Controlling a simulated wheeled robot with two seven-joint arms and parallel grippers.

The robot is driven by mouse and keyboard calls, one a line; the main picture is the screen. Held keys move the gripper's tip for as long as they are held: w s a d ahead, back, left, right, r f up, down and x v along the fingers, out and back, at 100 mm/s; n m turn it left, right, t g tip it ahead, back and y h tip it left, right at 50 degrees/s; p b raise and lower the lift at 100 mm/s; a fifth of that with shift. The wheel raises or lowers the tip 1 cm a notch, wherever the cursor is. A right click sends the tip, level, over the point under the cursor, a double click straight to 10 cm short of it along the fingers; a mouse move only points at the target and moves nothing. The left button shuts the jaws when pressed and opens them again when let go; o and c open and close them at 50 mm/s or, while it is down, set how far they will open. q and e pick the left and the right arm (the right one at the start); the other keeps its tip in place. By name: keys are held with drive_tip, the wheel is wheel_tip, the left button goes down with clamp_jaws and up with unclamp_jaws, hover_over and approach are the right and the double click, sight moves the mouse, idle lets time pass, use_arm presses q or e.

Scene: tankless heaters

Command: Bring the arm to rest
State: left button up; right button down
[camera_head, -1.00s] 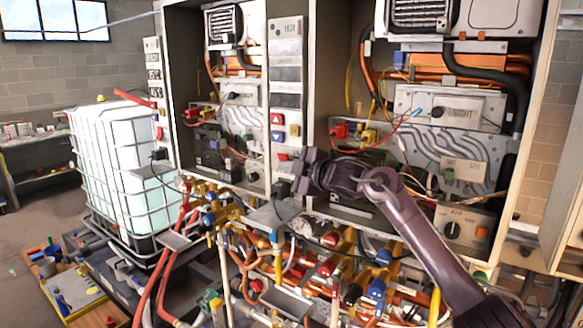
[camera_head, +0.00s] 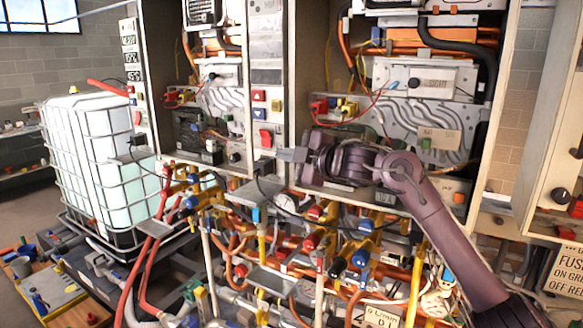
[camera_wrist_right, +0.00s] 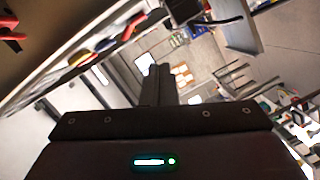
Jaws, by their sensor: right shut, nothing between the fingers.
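My right arm (camera_head: 432,215), dark purple, comes in from the lower right in the head view and bends to the left at its elbow. Its gripper (camera_head: 289,155) points left, in front of the divider between the two open heater cabinets. Whether it touches anything there cannot be told. In the right wrist view the dark fingers (camera_wrist_right: 156,86) are together, with nothing held between them. My left gripper is not in view.
The right heater cabinet (camera_head: 510,125) stands open behind the arm. Pipes and coloured valves (camera_head: 365,255) crowd the space below the arm. A caged white tank (camera_head: 105,170) stands at the left. Beside the tank, a low platform (camera_head: 75,312) holds small items.

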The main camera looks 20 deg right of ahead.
drive_tip(key=shift+s+r, duration=0.15)
drive_tip(key=shift+s, duration=0.8)
drive_tip(key=shift+s, duration=0.1)
